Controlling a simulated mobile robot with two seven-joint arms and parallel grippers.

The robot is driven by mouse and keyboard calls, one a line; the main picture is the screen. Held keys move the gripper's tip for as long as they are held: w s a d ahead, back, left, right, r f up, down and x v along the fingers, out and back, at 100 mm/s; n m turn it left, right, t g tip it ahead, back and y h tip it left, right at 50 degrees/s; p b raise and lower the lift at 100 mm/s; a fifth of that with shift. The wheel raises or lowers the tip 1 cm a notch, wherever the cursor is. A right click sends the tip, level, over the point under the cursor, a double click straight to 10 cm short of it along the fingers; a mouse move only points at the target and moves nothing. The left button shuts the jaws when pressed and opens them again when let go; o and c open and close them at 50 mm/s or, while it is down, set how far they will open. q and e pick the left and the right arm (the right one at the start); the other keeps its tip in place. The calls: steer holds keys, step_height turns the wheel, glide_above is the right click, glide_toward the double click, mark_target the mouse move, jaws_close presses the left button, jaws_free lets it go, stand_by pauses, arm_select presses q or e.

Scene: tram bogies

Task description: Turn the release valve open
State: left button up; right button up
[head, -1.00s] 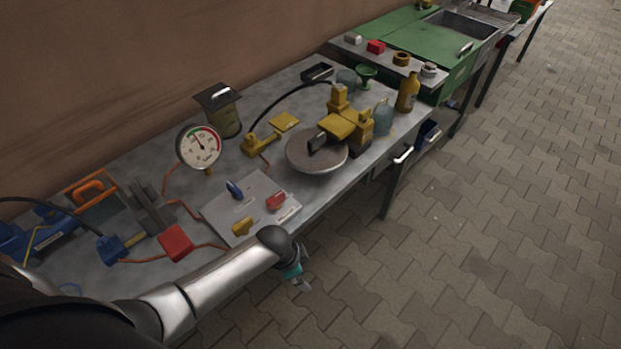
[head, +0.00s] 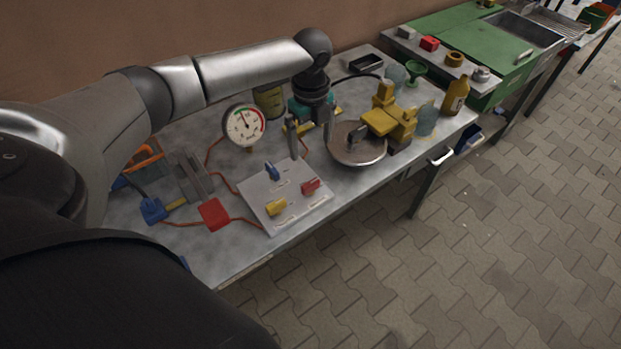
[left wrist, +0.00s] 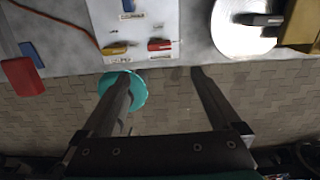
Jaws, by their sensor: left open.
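A pale valve panel (head: 298,205) lies on the grey bench and carries three small handles: blue (head: 272,171), yellow (head: 276,207) and red (head: 310,185). Their labels are too small to read, so I cannot tell which is the release valve. My left gripper (head: 311,150) is open and empty, pointing down above the bench, behind the panel in the head view. In the left wrist view the spread fingers (left wrist: 160,76) appear below the panel (left wrist: 138,22), with nothing between them. The red handle (left wrist: 159,45) shows there too. My right gripper is not in view.
A dial gauge (head: 245,125) stands behind the panel. A round metal plate (head: 358,150) with a yellow device (head: 390,120) is to the right. A red block (head: 214,214) with an orange hose lies to the left. The paved floor in front is clear.

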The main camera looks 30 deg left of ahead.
mark_target(310, 183)
arm_select(q)
step_height(310, 183, down, 15)
steer(key=b, duration=0.3)
steer(key=shift+a, duration=0.1)
steer(key=c, duration=1.4)
